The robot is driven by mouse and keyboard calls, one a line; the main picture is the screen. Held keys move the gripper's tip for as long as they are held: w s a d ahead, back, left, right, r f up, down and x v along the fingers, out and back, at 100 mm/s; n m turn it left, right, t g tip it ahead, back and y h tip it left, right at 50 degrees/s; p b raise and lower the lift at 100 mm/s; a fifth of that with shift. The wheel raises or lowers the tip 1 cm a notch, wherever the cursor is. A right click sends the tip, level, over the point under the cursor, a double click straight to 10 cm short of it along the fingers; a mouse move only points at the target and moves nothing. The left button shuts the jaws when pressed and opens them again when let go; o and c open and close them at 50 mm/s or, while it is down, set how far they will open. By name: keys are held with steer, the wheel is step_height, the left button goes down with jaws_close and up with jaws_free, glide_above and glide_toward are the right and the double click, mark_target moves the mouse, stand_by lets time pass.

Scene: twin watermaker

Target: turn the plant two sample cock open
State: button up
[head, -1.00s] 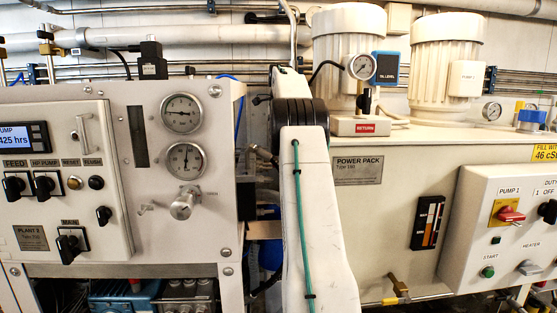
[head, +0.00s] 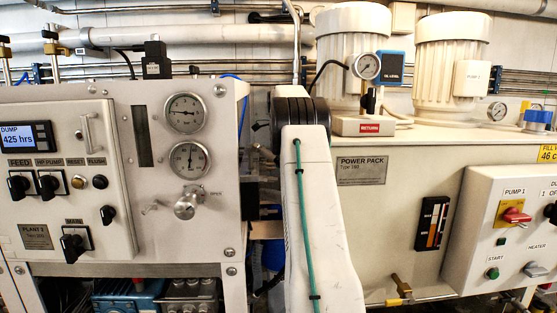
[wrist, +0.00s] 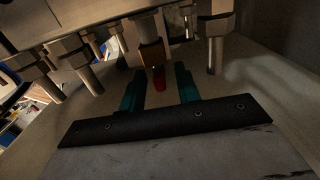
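The white plant panel (head: 110,240), whose label (head: 35,237) seems to read Plant 2, stands at the left of the head view. My gripper (wrist: 161,88) shows only in the wrist view, with two teal fingers apart. A small red piece (wrist: 159,79), likely the sample cock's handle, shows in the gap between the fingers. It hangs under a brass-coloured fitting (wrist: 151,53). Gaps show on both sides of it, and I cannot tell how deep it sits between the fingers. In the head view my arm hides the area right of the panel, and my gripper is out of sight.
Metal pipe stubs with hex nuts flank the fitting in the wrist view, left (wrist: 75,60) and right (wrist: 215,45). The power pack (head: 385,220) stands right of my arm. Two gauges (head: 186,113) and a round valve knob (head: 187,205) protrude from the panel.

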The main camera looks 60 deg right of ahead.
steer(key=shift+c, duration=0.3)
jaws_close()
steer(key=shift+w+d+g+y, duration=0.15)
steer(key=shift+g+y, duration=0.25)
steer(key=shift+y, duration=0.1)
steer(key=shift+g+y, duration=0.3)
steer(key=shift+y, duration=0.1)
steer(key=shift+o, duration=0.3)
jaws_free()
